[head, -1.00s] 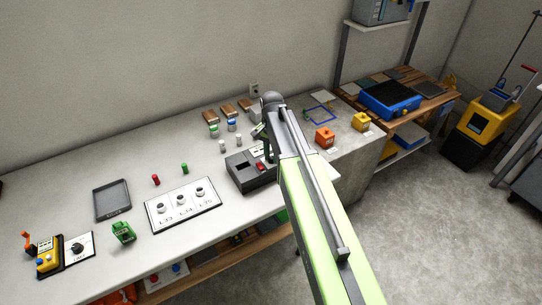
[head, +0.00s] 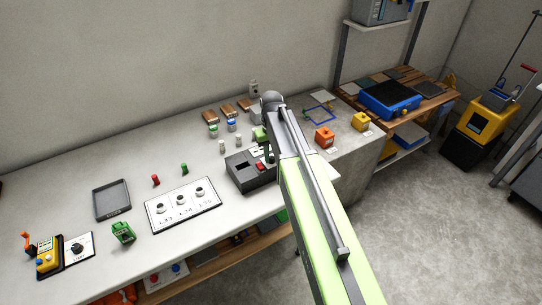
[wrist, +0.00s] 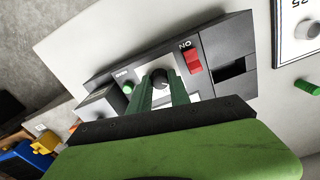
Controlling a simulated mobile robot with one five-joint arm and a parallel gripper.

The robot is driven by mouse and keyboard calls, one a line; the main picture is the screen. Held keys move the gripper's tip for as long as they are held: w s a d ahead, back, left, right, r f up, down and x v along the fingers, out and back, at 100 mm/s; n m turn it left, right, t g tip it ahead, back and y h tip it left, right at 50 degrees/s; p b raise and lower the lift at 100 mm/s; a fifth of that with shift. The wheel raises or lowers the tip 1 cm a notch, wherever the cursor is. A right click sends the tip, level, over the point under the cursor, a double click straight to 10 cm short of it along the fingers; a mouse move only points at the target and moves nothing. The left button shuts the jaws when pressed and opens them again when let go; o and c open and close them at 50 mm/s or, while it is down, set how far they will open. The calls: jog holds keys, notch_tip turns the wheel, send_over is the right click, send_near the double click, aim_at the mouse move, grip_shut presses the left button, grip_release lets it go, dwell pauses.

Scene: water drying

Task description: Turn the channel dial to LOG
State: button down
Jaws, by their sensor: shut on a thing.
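The channel dial (wrist: 160,75) is a small dark knob on a pale panel of the grey-black instrument box (wrist: 110,78). In the wrist view my gripper (wrist: 162,82) has its two green fingers on either side of the dial, shut on it. The fingers cover the dial's lower part, and I cannot read any channel marks or its setting. In the head view the box (head: 238,172) stands on the long table, and my gripper (head: 262,147) is at its right end. My arm hides the dial there.
The box carries a red rocker switch (wrist: 194,61) and a green button (wrist: 127,88). A white socket panel (head: 183,205) lies left of it. A grey tray (head: 111,200) and a green clip-like item (head: 123,233) are farther left. Orange (head: 324,137) and yellow blocks (head: 360,122) stand right.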

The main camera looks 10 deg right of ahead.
aim_at(271, 157)
jog(key=shift+n, duration=0.6)
jog(key=c, duration=1.2)
grip_release()
notch_tip(271, 157, up, 17)
jog(key=p, duration=1.7)
jog(key=shift+r, duration=0.2)
jog(key=shift+f, duration=0.1)
